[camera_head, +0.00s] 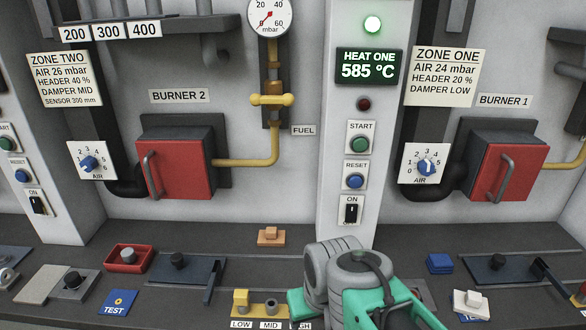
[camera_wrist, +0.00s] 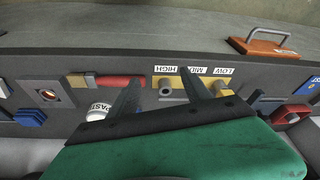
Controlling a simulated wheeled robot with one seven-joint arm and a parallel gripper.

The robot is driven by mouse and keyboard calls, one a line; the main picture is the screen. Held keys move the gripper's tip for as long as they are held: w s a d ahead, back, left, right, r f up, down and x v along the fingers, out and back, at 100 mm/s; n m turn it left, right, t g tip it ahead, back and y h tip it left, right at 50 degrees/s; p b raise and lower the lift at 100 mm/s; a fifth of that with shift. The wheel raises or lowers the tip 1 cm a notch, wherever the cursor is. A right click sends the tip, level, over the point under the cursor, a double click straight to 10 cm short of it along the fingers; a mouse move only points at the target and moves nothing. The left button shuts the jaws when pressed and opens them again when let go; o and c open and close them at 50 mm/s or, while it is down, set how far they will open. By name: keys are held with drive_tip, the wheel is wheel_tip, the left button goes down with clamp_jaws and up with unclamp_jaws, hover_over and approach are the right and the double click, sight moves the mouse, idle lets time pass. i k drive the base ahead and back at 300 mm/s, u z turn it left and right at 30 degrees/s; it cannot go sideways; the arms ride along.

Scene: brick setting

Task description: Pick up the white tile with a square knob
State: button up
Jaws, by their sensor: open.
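The white tile with a square knob (camera_head: 470,303) lies at the lower right of the head view, on top of a blue card with lettering (camera_head: 488,316). In the head view my arm covers the bottom centre, left of the tile, and the fingers do not show.
A blue block (camera_head: 440,263) and a dark plate with a knob (camera_head: 497,267) stand behind the tile. A dark lever (camera_head: 549,278) is to its right. An orange tile with a knob (camera_head: 271,237) and a red tray (camera_head: 112,262) are further left. Burner panels close off the back.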

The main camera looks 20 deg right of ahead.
sight(471, 303)
drive_tip(key=u, duration=0.05)
drive_tip(key=k, duration=0.5)
drive_tip(key=z, duration=0.8)
drive_tip(key=i, duration=0.45)
drive_tip(key=u, duration=1.85)
drive_tip(key=k, duration=1.1)
drive_tip(key=u, duration=0.45)
